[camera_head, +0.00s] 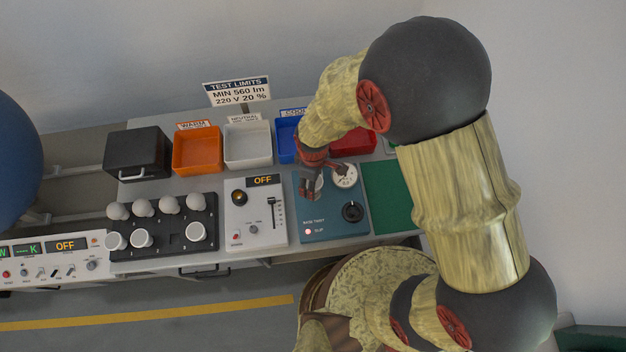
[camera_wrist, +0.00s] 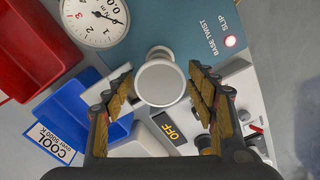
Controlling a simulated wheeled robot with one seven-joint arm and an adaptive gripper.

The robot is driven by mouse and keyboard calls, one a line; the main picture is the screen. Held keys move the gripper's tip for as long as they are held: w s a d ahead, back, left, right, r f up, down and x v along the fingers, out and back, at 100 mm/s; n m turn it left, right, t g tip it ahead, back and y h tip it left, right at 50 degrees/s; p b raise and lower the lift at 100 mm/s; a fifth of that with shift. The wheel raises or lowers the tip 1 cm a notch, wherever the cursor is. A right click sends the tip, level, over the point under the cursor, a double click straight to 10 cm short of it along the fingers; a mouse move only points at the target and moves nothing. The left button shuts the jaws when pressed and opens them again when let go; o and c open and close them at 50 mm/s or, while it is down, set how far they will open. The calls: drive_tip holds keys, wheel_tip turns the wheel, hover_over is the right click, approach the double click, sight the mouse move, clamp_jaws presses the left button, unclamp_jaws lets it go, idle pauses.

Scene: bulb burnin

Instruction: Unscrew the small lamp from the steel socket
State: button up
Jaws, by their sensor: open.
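The small lamp (camera_wrist: 160,82) shows its round white face in the wrist view, standing over the teal base-twist panel (camera_wrist: 190,25). A pale grey part (camera_wrist: 160,52) shows behind its rim; I cannot tell whether that is lamp neck or steel socket. The socket is otherwise hidden under the lamp. My gripper (camera_wrist: 163,92) is open, with one finger on each side of the lamp and a visible gap at both sides. In the head view my gripper (camera_head: 311,187) is over the left part of the teal panel (camera_head: 335,228), and the lamp is mostly hidden there.
The panel carries a round dial (camera_head: 344,176), a black knob (camera_head: 352,211) and a lit SLIP light (camera_head: 308,231). A white control box (camera_head: 262,238) reading OFF stands to its left. Further left is a black rack (camera_head: 125,252) of several lamps. Coloured bins, including orange (camera_head: 197,152), line the back.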

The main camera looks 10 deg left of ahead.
drive_tip(key=m, duration=0.9)
drive_tip(key=shift+c, duration=1.2)
drive_tip(key=c, duration=0.7)
drive_tip(key=shift+c, duration=0.4)
